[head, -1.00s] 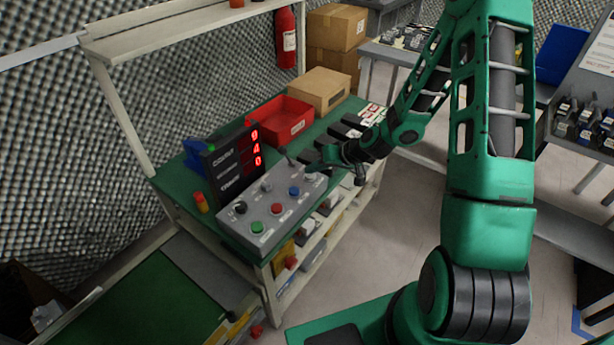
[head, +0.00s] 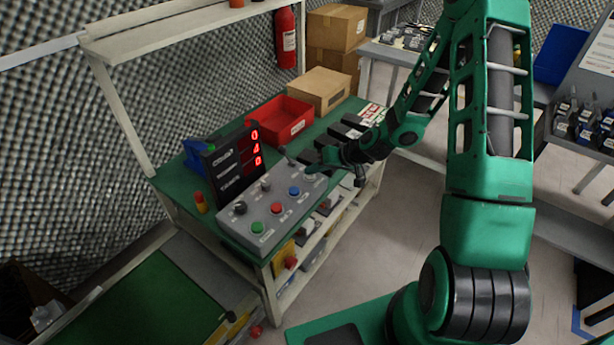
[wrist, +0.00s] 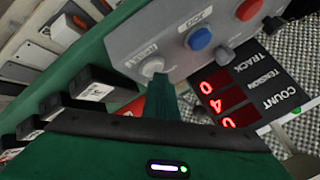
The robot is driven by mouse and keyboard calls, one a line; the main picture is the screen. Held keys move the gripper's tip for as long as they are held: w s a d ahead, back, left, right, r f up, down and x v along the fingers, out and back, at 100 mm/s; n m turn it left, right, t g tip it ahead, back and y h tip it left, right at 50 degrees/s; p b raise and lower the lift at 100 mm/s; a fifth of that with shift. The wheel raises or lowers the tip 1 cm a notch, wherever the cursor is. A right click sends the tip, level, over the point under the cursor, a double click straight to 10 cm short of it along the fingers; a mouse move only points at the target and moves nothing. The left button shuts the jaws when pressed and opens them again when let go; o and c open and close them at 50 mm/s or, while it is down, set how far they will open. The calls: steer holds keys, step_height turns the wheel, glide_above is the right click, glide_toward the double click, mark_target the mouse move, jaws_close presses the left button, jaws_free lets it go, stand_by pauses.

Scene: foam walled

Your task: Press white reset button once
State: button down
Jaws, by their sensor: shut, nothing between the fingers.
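The white reset button (wrist: 152,67) is a round pale cap at one end of the grey control box (head: 258,207). The box also shows in the wrist view (wrist: 140,38). My gripper (head: 312,170) is shut and empty over the far right end of the box. In the wrist view its green fingertips (wrist: 160,84) are right at the white button and overlap its lower edge. I cannot tell whether they touch it. In the head view my gripper hides the white button.
Blue (head: 294,191), red (head: 277,208) and green (head: 257,227) buttons and a black knob (head: 240,207) share the box. A display (head: 236,160) with red digits 0, 4, 0 stands behind it. Black blocks (head: 345,131) and a red bin (head: 284,122) are on the bench.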

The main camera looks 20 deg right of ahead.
mark_target(314, 177)
steer(key=shift+r, duration=0.85)
steer(key=shift+r, duration=2.5)
steer(key=s+d+r+m+g+h, duration=0.1)
steer(key=s+d+r+h, duration=0.1)
steer(key=s+d+r, duration=0.35)
steer(key=s+d+r+g+h, duration=0.2)
steer(key=s+d, duration=0.1)
steer(key=s, duration=0.5)
steer(key=s+d+r+m+g+h, duration=0.1)
steer(key=s+d+r+h, duration=0.1)
steer(key=s+d+r, duration=0.3)
steer(key=s+d+r+m+g, duration=0.1)
steer(key=s+r+m, duration=0.1)
steer(key=s, duration=0.8)
steer(key=s+d+r+m+g, duration=0.1)
steer(key=s+r, duration=0.2)
steer(key=s, duration=0.7)
steer(key=shift+m+g, duration=0.4)
steer(key=shift+d+r, duration=0.1)
